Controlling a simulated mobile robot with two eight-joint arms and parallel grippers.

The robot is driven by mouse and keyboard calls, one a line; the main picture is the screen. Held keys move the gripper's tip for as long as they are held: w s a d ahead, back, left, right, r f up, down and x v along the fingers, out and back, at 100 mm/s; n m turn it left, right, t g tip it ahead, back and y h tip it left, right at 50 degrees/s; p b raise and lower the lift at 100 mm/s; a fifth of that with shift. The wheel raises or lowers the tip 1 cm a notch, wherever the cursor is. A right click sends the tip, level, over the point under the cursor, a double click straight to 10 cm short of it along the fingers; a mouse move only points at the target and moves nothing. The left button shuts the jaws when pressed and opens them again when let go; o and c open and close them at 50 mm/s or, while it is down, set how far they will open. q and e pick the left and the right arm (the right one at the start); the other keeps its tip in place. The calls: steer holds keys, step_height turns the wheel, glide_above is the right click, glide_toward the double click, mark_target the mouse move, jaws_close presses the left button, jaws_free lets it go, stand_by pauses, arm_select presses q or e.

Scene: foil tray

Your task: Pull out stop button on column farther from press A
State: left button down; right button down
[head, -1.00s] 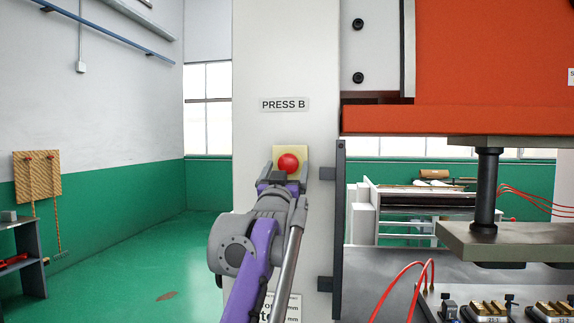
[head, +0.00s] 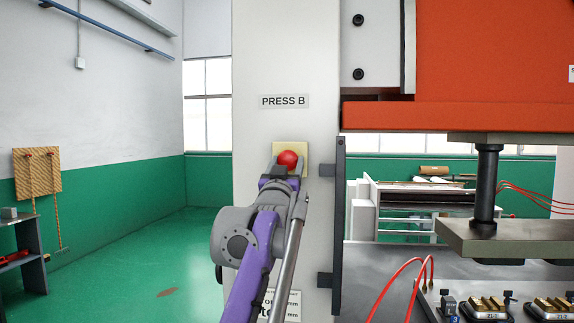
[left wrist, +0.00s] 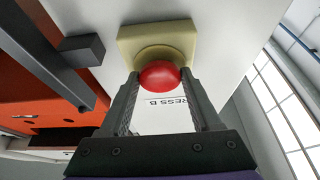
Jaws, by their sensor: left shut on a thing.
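A round red stop button (head: 288,159) sits on a pale yellow box (head: 303,147) on the white column under the PRESS B label (head: 285,101). My left gripper (head: 286,168) is at the button, with its fingers on either side of it and shut on it. In the left wrist view the red button (left wrist: 160,75) lies between the tips of my left gripper (left wrist: 162,82), in front of the yellow box (left wrist: 158,38). A collar shows behind the button; I cannot tell whether it is pulled out. My right gripper is not in view.
The orange press (head: 470,60) stands right of the column, over a grey bed with dies and red hoses (head: 405,265). A dark vertical bar (head: 339,225) runs along the column's right side. Green floor (head: 150,270) to the left is open.

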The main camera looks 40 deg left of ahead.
arm_select(q)
steer(key=shift+s+d+r+p, duration=0.1)
steer(key=shift+s+d+p, duration=0.15)
steer(key=shift+s+p, duration=0.15)
steer(key=shift+s, duration=0.1)
steer(key=shift+f, duration=0.2)
steer(key=shift+c, duration=0.5)
jaws_free()
steer(key=shift+s+r, duration=0.1)
steer(key=shift+s+d+f, duration=0.3)
steer(key=shift+s, duration=0.1)
steer(key=b+v, duration=0.2)
steer(key=v, duration=0.7)
steer(key=shift+s+d, duration=0.2)
steer(key=shift+s, duration=0.2)
